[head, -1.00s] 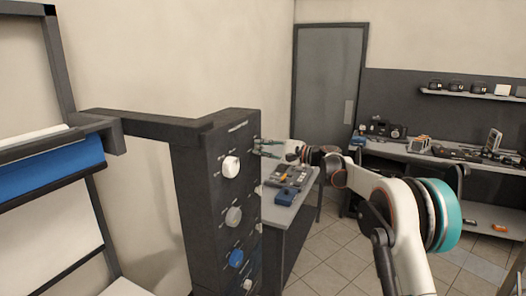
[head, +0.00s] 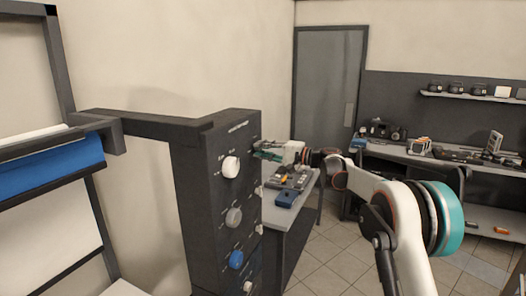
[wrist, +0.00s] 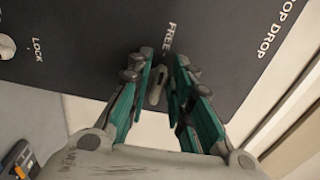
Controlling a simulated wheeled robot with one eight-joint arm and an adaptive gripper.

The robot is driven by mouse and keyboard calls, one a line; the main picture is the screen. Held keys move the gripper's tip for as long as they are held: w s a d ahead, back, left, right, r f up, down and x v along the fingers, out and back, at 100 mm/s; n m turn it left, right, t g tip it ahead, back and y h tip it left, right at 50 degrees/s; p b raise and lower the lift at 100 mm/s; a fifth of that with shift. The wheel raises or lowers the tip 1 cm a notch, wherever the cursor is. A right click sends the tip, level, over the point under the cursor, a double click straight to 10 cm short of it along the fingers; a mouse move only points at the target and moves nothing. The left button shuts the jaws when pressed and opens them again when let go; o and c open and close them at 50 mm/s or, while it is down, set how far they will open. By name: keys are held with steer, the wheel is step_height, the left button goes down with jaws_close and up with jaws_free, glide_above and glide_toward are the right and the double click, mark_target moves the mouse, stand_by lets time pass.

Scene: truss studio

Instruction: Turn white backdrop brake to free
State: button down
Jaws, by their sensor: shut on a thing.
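The brake lever (wrist: 157,88) is a small grey piece on the dark panel face in the wrist view. It sits between my gripper's teal fingers (wrist: 165,62), and its end points up toward the printed word FREE. The word LOCK is printed farther left. In the head view my gripper (head: 265,150) is at the right side of the dark control post (head: 195,210), level with the white knob (head: 230,167) on its front. The lever itself is hidden there.
Below the white knob are a grey knob (head: 234,217) and a blue knob (head: 236,259). White and blue rolls (head: 50,165) hang at left. A side table (head: 300,200) with a blue box stands behind the post. Tiled floor is open at right.

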steer(key=shift+f, duration=0.1)
steer(key=c, duration=1.7)
jaws_free()
steer(key=shift+d, duration=0.15)
steer(key=v, duration=1.1)
steer(key=shift+s+d, duration=0.15)
steer(key=shift+d, duration=0.2)
